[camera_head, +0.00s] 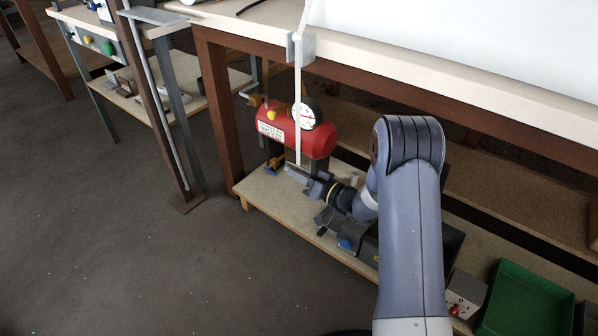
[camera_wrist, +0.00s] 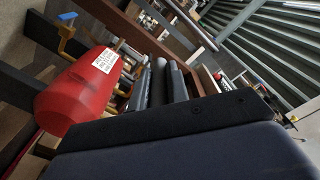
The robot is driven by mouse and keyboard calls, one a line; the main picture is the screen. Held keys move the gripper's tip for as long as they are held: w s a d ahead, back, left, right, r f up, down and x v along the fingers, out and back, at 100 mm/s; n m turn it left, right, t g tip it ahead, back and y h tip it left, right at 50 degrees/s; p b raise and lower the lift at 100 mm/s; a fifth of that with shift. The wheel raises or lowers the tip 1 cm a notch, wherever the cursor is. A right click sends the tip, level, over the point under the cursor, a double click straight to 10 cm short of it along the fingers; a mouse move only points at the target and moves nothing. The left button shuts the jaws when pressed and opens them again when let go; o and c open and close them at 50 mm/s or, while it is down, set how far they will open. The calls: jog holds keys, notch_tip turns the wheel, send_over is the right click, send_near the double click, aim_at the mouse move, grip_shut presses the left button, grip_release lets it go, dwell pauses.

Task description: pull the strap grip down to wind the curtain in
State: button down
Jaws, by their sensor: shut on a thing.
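A pale strap (camera_head: 298,110) hangs straight down from a grey bracket (camera_head: 301,47) on the front edge of the workbench. It passes in front of the red tank and its round gauge. At its lower end, just above the lower shelf, my gripper (camera_head: 301,176) is shut on the strap grip. The grip is small and mostly hidden by the jaws. The curtain cannot be made out for certain.
The red tank (camera_head: 318,142) stands right behind the strap and shows close in the wrist view (camera_wrist: 80,92). The lower shelf (camera_head: 262,190) lies under my gripper. A green bin (camera_head: 528,300) is at the lower right. The floor at left is clear.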

notch_tip(320, 180, down, 18)
jog(key=b, duration=0.2)
jog(key=shift+r, duration=0.15)
jog(key=c, duration=1.6)
grip_release()
jog(key=shift+o, duration=1.2)
jog(key=shift+d, duration=0.1)
jog(key=p+v, duration=0.3)
jog(key=v, duration=0.7)
jog(key=shift+s+d, duration=0.2)
jog(key=shift+s, duration=0.1)
